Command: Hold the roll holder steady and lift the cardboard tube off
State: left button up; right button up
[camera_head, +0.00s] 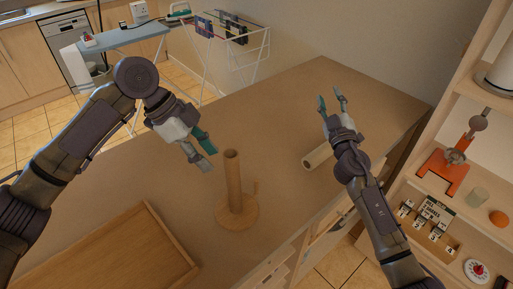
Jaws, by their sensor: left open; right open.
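The roll holder (246,214) stands upright on the table, with a round wooden base and a thin short side peg. A brown cardboard tube (233,180) stands upright on it, its dark open end at the top. The holder's post inside it is hidden. My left gripper (209,156) is open and empty, up and to the left of the tube's top and apart from it in the picture. My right gripper (330,96) is open and empty, over the far right part of the table, pointing away from the holder.
A pale roll (317,156) with a hollow end lies on the table (270,120), partly behind my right arm. A wooden tray (110,255) lies at the near left. Shelves (465,185) with several small items stand at the right. The table around the holder is clear.

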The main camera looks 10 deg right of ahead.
jog(key=a+r+n+g+y, duration=0.2)
jog(key=a+r+n+y, duration=0.2)
jog(key=a+n+y, duration=0.4)
jog(key=a+r+n+g+y, duration=0.3)
jog(key=a+r+n+y, duration=0.25)
jog(key=a, duration=0.55)
jog(key=s+a+n+g+y, duration=0.3)
jog(key=s+a+n+g, duration=0.3)
jog(key=a+n+g, duration=0.5)
jog(key=n+g+h, duration=0.4)
jog(key=g+h, duration=0.1)
jog(key=h, duration=1.1)
send_over(256, 180)
notch_tip(256, 180, down, 13)
jog(key=shift+m, duration=0.25)
notch_tip(256, 180, down, 14)
jog(key=shift+r, duration=0.2)
